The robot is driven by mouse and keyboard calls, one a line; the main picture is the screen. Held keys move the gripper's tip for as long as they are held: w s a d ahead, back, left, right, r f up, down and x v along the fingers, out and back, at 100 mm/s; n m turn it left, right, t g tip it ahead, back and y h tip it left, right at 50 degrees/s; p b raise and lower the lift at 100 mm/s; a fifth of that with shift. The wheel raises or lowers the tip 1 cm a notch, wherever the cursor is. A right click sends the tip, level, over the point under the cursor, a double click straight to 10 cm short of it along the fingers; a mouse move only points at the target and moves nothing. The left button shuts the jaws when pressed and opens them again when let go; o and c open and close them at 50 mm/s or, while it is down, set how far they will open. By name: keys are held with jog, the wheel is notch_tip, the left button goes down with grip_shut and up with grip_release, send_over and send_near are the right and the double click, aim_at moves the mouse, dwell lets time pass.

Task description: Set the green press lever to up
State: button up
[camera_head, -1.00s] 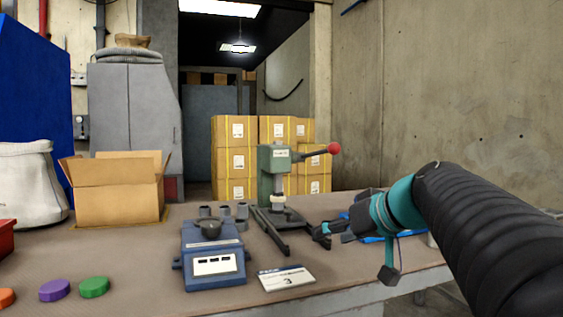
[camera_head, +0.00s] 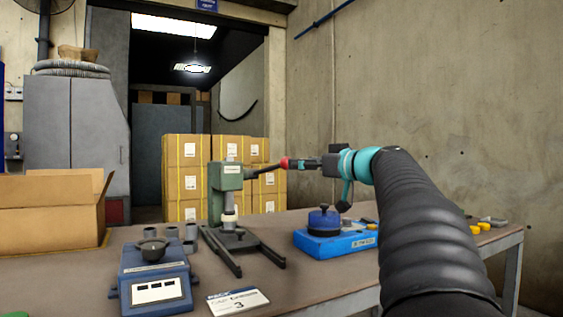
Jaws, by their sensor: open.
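The green press (camera_head: 227,188) stands on the table in the middle of the view. Its dark lever (camera_head: 262,171) sticks out to the right, close to level and tilted slightly up, and ends in a red ball knob (camera_head: 285,163). My gripper (camera_head: 298,163) is at the knob from the right, its fingers pointing left at it. The fingers are open. The knob looks to be at or between the fingertips; whether they touch it I cannot tell. Part of the knob is hidden by the fingers.
A blue tray (camera_head: 337,243) with a round blue piece (camera_head: 324,221) lies below my arm. An open cardboard box (camera_head: 50,210) is at left.

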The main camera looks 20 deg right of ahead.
aim_at(286, 162)
jog(key=p+x, duration=0.1)
jog(key=x, duration=0.6)
jog(key=shift+s+a, duration=0.1)
